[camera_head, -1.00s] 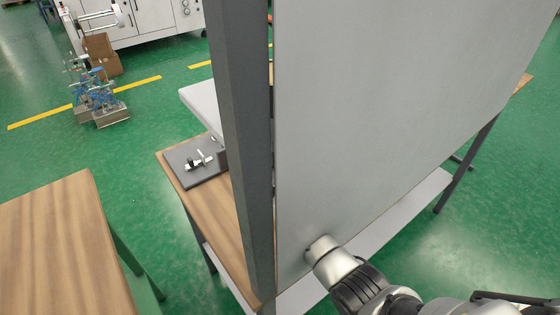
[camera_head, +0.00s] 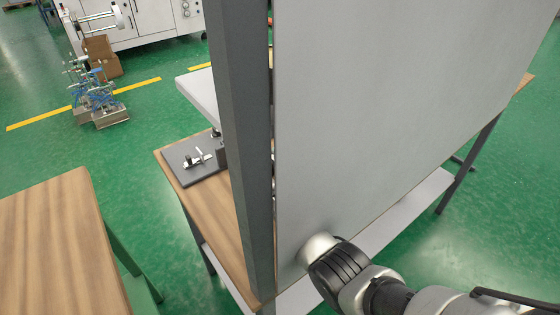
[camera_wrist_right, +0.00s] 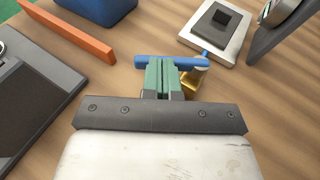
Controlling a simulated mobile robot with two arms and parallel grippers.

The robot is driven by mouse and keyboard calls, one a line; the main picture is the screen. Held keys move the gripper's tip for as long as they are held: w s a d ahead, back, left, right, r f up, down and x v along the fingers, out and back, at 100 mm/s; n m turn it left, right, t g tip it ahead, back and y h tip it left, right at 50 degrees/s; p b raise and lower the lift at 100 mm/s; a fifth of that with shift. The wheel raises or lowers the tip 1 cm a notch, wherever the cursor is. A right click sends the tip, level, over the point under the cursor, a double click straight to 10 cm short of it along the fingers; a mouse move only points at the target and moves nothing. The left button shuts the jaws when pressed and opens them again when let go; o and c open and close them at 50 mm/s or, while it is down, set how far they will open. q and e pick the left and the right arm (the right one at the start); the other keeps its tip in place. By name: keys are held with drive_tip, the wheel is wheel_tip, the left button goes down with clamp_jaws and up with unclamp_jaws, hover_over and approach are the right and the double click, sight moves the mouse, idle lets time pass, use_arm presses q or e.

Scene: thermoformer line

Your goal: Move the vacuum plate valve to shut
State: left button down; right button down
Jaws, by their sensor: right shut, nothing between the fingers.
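In the right wrist view, the vacuum plate valve shows as a blue lever (camera_wrist_right: 143,61) lying crosswise over a brass body (camera_wrist_right: 194,82), with a small blue part beside it. My right gripper (camera_wrist_right: 162,64) has its green fingers together and empty. The fingertips are at the lever's middle and overlap it in the picture; I cannot tell whether they touch it. In the head view, the large grey panel hides the valve and my right gripper; only my right arm shows, meeting the panel's face. My left gripper is in neither view.
The grey panel (camera_head: 400,100) and a dark post (camera_head: 240,150) block much of the head view. In the wrist view, an orange bar (camera_wrist_right: 70,35), a blue block (camera_wrist_right: 98,8), a dark grey plate (camera_wrist_right: 35,105) and a square plate with a black block (camera_wrist_right: 217,25) surround the valve on the wooden table.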

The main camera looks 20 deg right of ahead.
drive_tip(key=shift+w+d, duration=0.25)
drive_tip(key=shift+w, duration=0.35)
drive_tip(key=shift+w+d, duration=0.3)
drive_tip(key=shift+w, duration=0.4)
drive_tip(key=shift+s+a+r+p, duration=0.3)
drive_tip(key=shift+s+p, duration=0.1)
drive_tip(key=shift+p, duration=0.1)
drive_tip(key=p+v, duration=0.1)
drive_tip(key=v, duration=0.8)
drive_tip(key=shift+s+a+p, duration=0.15)
drive_tip(key=shift+s+p, duration=0.15)
